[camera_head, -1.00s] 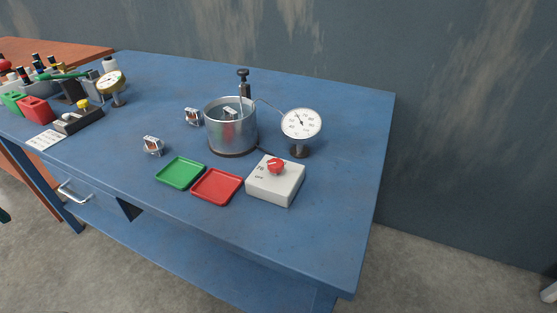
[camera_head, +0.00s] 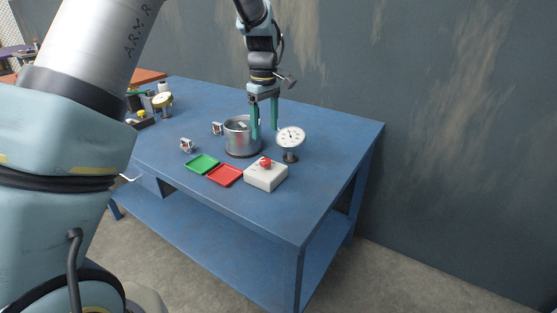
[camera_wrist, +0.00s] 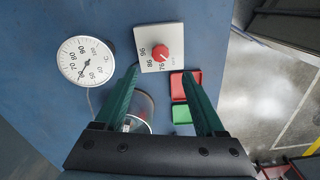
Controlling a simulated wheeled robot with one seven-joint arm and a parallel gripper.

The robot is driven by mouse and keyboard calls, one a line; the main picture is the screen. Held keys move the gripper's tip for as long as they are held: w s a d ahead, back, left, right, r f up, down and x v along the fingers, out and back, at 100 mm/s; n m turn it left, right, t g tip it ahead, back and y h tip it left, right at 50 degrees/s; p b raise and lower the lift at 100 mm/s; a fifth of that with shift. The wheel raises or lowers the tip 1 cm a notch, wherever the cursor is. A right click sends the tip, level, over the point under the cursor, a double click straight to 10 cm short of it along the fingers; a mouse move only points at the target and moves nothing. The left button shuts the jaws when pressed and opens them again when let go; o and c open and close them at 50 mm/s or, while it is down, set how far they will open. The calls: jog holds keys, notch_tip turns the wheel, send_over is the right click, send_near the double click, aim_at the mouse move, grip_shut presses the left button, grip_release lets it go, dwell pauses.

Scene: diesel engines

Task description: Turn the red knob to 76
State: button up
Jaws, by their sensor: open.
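The red knob (camera_head: 265,162) sits on top of a white control box (camera_head: 264,179) near the front edge of the blue table. In the wrist view the red knob (camera_wrist: 162,57) shows beside the printed marks 76, 86, 96 and a fainter one, probably OFF. Its exact setting is too small to tell. My gripper (camera_head: 265,131) is open and empty, pointing down with green fingers. In the head view its fingers overlap the metal pot and the space behind the box. In the wrist view the knob lies ahead, between and beyond the fingertips (camera_wrist: 162,72).
A metal pot (camera_head: 238,143) stands left of a round dial gauge (camera_head: 290,138); both are near my fingers. A green tray (camera_head: 202,164) and a red tray (camera_head: 225,175) lie left of the box. Small metal parts (camera_head: 187,145) lie farther left. The table's right side is clear.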

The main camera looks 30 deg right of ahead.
aim_at(265, 161)
notch_tip(265, 161, down, 10)
jog(key=p, duration=0.2)
jog(key=shift+f+p, duration=0.1)
jog(key=shift+p, duration=0.25)
grip_shut()
dwell(0.4)
